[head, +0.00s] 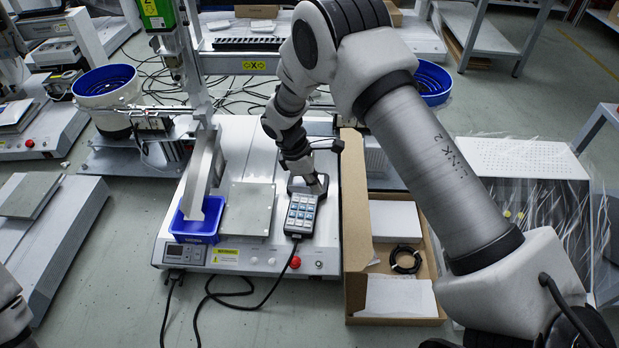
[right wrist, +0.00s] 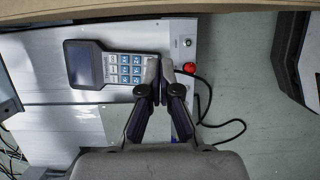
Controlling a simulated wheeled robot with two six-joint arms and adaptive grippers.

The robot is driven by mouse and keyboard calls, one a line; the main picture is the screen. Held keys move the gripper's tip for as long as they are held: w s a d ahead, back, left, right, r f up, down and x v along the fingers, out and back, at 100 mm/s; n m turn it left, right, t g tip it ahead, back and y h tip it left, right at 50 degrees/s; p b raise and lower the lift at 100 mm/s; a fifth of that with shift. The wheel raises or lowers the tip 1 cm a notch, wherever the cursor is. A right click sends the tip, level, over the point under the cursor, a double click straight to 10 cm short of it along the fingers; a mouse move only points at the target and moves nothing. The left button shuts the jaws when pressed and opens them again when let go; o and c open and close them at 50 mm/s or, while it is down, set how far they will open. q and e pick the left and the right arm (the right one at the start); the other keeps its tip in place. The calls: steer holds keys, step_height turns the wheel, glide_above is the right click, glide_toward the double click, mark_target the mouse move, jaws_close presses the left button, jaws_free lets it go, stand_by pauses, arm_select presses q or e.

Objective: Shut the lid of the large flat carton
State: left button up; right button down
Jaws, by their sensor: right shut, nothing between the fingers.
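The large flat carton (head: 433,272) stands open at the right of the machine base in the head view. Its brown lid (head: 355,205) stands raised along the carton's left side. A brown strip, seemingly the lid (right wrist: 120,10), crosses the top of the right wrist view. My right gripper (head: 318,187) is shut and empty, over or beside the handheld keypad and left of the lid. In the right wrist view its fingertips (right wrist: 161,66) meet at the keypad's edge, apart from the brown strip. My left gripper is not in view; only part of my left arm shows at the left edge.
The keypad (head: 302,213) lies on the white machine base (head: 270,160), its cable trailing down. A blue bin (head: 195,228) and a red button (head: 295,262) are nearby. White boxes (head: 397,218) and a black coil (head: 405,260) lie inside the carton. My right arm covers part of its right side.

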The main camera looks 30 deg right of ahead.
arm_select(q)
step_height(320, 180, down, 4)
steer(key=b, duration=0.2)
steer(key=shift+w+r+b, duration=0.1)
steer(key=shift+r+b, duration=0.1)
steer(key=shift+b, duration=0.15)
arm_select(e)
steer(key=s+d, duration=0.1)
steer(key=d+f, duration=0.1)
steer(key=s+d, duration=0.1)
steer(key=d, duration=0.1)
steer(key=shift+s+f, duration=0.3)
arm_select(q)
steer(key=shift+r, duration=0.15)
arm_select(e)
steer(key=shift+d, duration=0.1)
